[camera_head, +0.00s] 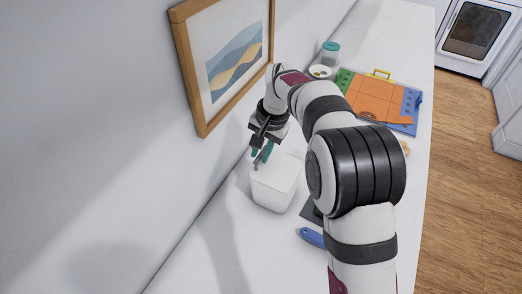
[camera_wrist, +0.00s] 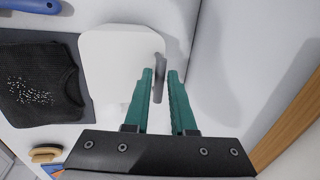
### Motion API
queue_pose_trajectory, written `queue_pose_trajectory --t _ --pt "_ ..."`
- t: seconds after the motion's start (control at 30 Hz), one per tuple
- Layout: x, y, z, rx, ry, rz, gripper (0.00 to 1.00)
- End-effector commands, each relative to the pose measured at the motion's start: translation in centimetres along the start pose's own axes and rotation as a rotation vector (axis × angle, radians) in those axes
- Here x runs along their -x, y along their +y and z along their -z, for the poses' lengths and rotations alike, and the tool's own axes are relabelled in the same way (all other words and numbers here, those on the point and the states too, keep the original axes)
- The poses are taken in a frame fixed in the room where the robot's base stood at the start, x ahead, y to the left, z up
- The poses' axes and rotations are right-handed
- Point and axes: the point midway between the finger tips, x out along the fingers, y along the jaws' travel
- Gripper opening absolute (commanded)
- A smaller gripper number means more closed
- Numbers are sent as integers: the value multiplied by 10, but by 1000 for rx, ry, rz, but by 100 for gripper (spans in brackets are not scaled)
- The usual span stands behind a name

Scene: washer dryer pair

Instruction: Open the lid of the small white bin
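The small white bin (camera_head: 274,188) stands on the white counter near the wall, and its lid is down. In the wrist view I look down on the pale lid (camera_wrist: 115,55). A grey tab or edge piece (camera_wrist: 159,72) is at the lid's right side. My gripper (camera_head: 262,155) is over the bin's wall-side back edge, pointing down. In the wrist view its teal fingers (camera_wrist: 160,72) are apart, with the grey piece showing between and just past their tips. I cannot tell whether they touch it.
A framed picture (camera_head: 225,55) hangs on the wall close to my gripper. A dark speckled cloth or mat (camera_wrist: 40,85) and a blue-handled tool (camera_head: 312,237) lie beside the bin. Farther along are a colourful board (camera_head: 375,100), a bowl (camera_head: 320,72) and a teal-lidded jar (camera_head: 331,50).

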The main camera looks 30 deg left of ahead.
Motion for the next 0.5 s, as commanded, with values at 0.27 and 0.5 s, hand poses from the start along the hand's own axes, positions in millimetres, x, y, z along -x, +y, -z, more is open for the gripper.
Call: queue_pose_trajectory --t 0.27,0.5 --pt "0 0 0 0 0 0 0" --pt "0 0 0 0 0 0 0"
